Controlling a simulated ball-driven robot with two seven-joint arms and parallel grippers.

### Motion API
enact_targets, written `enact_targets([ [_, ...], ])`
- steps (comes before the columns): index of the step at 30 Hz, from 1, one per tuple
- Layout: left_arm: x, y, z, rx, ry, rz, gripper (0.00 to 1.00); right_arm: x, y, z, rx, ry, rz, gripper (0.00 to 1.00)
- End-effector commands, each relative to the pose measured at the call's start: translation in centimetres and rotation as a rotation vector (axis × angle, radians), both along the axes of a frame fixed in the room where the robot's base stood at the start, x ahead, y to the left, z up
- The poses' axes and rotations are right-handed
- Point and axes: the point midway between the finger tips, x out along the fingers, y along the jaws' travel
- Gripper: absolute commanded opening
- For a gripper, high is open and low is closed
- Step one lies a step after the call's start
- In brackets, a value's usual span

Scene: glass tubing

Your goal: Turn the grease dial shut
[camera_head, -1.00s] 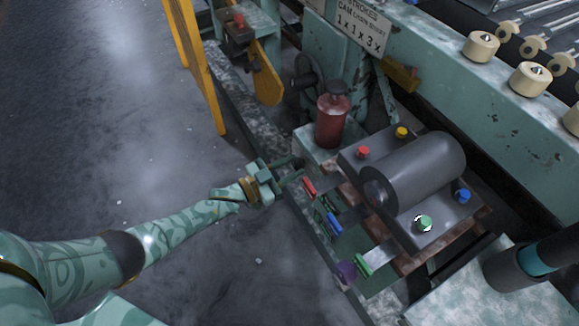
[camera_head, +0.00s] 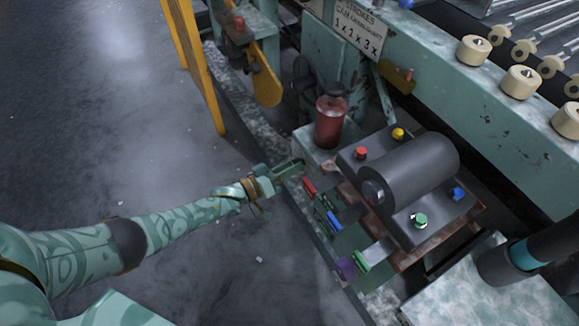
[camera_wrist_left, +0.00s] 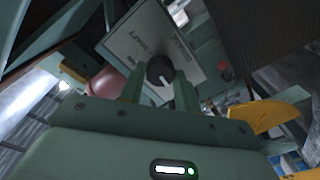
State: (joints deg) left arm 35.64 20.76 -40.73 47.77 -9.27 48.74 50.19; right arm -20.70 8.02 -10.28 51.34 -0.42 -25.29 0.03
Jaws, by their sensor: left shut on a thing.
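The grease dial is a round black knob (camera_wrist_left: 160,72) with a white pointer mark, on a pale lettered plate (camera_wrist_left: 128,45) in the left wrist view. The pointer aims down and slightly right in that picture. My left gripper (camera_wrist_left: 159,88) has one finger on each side of the knob and is shut on it. In the head view my left gripper (camera_head: 297,165) reaches to the side of the machine below the red pot (camera_head: 331,122). The dial cannot be made out there. My right gripper is not in view.
A grey motor cylinder (camera_head: 415,170) stands on a plate with red, yellow, blue and green knobs. Red, blue and green clips (camera_head: 334,222) lie along the machine's near edge. A yellow post (camera_head: 195,65) rises behind my left arm. The floor at left is clear.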

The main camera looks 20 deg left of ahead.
Motion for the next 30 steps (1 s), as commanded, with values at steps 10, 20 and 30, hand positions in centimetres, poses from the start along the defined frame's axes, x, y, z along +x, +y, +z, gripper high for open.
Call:
enact_targets([
  [10, -0.19, 0.15, -0.36, -0.077, 0.072, 0.001, 0.09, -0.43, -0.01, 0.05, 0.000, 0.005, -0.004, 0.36],
  [20, -0.22, 0.12, -0.40, -0.087, 0.080, 0.000, 0.09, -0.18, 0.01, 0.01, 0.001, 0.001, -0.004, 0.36],
  [30, -0.15, 0.07, -0.26, -0.088, 0.077, 0.000, 0.54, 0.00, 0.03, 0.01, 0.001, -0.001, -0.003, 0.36],
])
